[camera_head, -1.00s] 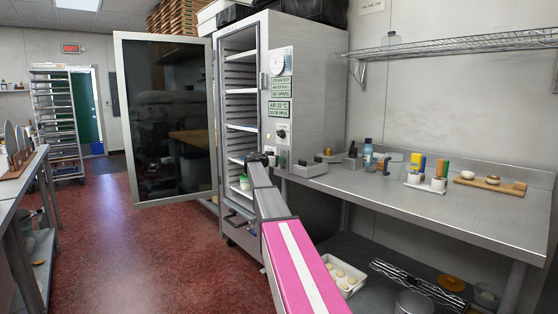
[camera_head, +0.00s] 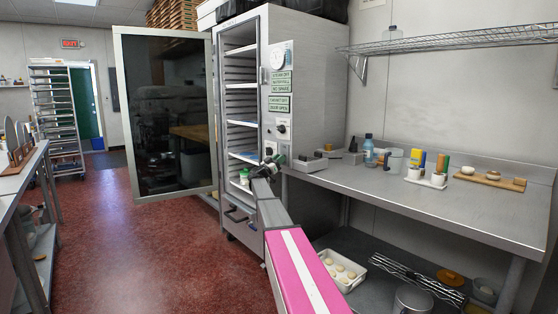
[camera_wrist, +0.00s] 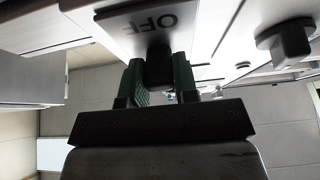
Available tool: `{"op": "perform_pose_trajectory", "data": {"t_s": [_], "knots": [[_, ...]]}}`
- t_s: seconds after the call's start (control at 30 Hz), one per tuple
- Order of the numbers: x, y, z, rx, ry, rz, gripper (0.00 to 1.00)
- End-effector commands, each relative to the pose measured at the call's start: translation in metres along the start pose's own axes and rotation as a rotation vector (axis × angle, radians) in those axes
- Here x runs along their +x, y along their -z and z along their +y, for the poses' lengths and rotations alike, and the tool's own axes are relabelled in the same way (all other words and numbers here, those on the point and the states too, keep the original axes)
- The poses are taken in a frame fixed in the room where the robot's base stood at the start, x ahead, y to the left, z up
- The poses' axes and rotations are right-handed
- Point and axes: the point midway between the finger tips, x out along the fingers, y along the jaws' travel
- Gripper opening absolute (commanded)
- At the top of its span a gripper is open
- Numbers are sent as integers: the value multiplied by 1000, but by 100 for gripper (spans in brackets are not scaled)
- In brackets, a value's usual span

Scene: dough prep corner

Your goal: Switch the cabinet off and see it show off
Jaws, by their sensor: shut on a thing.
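The tall steel cabinet (camera_head: 312,85) stands with its glass door (camera_head: 165,110) swung open. Its upper label is small, and the lower display (camera_head: 279,104) appears to read "CABINET OFF, DOOR OPEN". My gripper (camera_head: 274,162) is at the lower part of the control panel. In the wrist view, the green fingers of my gripper (camera_wrist: 160,72) are shut on a dark switch (camera_wrist: 159,64). Another dark knob (camera_wrist: 285,42) is to the right, apart from the fingers.
A steel worktable (camera_head: 440,205) right of the cabinet holds bottles, cups and a wooden board (camera_head: 490,182). A white tray with dough balls (camera_head: 343,272) is on its lower shelf. A rack (camera_head: 55,120) stands far left. The red floor between is clear.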

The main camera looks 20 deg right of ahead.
Motion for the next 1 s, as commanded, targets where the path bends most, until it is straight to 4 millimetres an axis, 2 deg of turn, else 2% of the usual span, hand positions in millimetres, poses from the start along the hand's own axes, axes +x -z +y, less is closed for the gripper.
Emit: {"op": "perform_pose_trajectory", "data": {"t_s": [0.37, 0.4, 0.47, 0.5, 0.8, 1.0], "knots": [[-1, 0, 0, 0, 0, 6, 4], [-1, 0, 0, 0, 0, 6, 31], [-1, 0, 0, -1, 0, 6, 50], [-1, 0, 0, -1, 0, 5, 53], [-2, 0, 0, -1, 0, 5, 53], [-26, 0, 1, -1, 2, 4, 53]]}}
